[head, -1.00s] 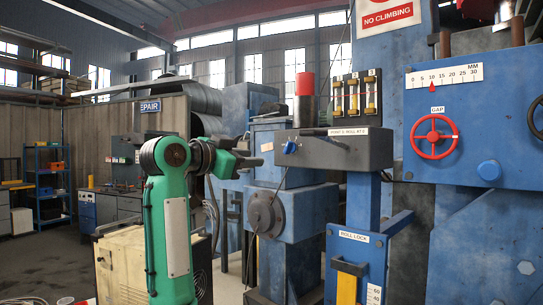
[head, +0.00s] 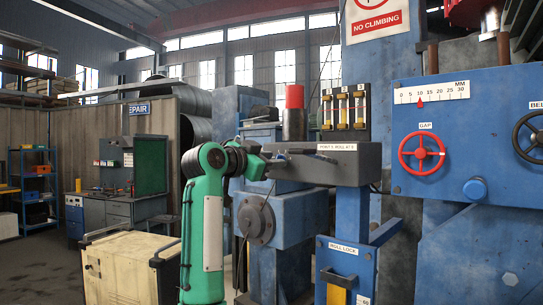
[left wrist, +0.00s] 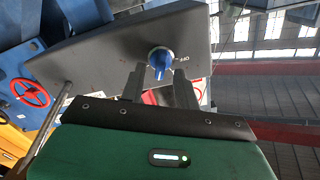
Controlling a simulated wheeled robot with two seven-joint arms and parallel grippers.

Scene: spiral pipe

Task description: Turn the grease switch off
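The grease switch is a blue knob (left wrist: 160,60) on the face of a grey box, which shows in the head view (head: 335,165) and in the left wrist view (left wrist: 105,52). An "OFF" mark is printed beside the knob in the left wrist view. My left gripper (left wrist: 159,74) is open, with its two fingers apart and pointing at the knob, one towards each side. I cannot tell whether they touch it. In the head view my left gripper (head: 272,160) is at the left end of the box and mostly hides the knob. My right gripper is not in view.
A red gap wheel (head: 421,153) sits on the blue machine at right. Gauge tubes (head: 343,109) and a red-topped cylinder (head: 294,110) stand above and behind the box. A cream cabinet (head: 130,268) stands low at left.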

